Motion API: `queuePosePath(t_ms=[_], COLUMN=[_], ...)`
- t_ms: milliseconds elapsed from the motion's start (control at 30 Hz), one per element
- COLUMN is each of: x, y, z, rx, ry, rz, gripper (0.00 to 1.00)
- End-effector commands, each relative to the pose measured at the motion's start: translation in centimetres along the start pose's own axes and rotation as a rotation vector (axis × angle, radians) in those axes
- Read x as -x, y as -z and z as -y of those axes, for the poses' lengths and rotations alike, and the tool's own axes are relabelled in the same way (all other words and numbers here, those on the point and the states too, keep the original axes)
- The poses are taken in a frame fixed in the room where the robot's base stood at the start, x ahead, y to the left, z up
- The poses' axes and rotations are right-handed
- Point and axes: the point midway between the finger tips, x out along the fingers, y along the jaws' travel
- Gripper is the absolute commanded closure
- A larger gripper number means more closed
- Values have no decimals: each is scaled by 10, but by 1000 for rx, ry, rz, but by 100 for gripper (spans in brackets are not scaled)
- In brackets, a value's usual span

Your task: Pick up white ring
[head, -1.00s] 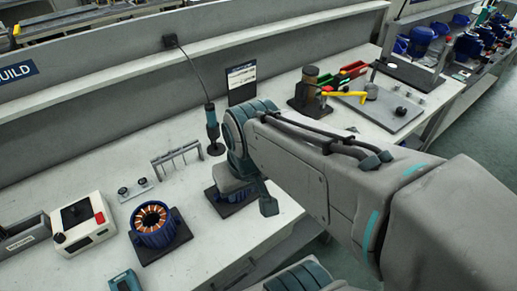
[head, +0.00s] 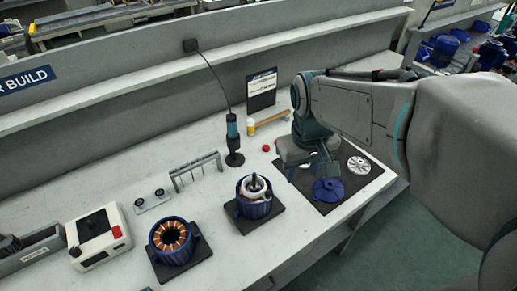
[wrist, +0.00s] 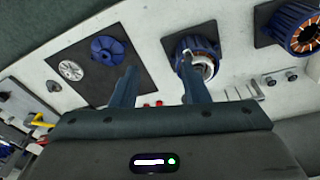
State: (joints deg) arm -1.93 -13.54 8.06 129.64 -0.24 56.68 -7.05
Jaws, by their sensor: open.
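What looks like the white ring (head: 254,184) is a pale band around the shaft on top of the blue motor housing (head: 255,208), which stands on a dark mat at the bench's front. In the wrist view the pale ring (wrist: 209,69) and the housing (wrist: 193,42) show up near the right finger. My gripper (head: 312,174) is above the neighbouring mat, to the right of that housing. In the wrist view my gripper (wrist: 157,76) has its fingers wide apart with nothing between them. The ring's far side is partly hidden by the shaft.
A dark mat (head: 353,195) holds a blue finned cover (head: 328,190) and a silver disc (head: 359,165). A second housing with copper windings (head: 172,238) stands left.

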Motion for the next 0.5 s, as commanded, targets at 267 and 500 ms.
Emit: queuePosePath(t_ms=[267,500], x=[-10,-19], y=[57,73], z=[33,47], rx=[198,265], ry=[46,68], rz=[86,111], gripper=[59,59])
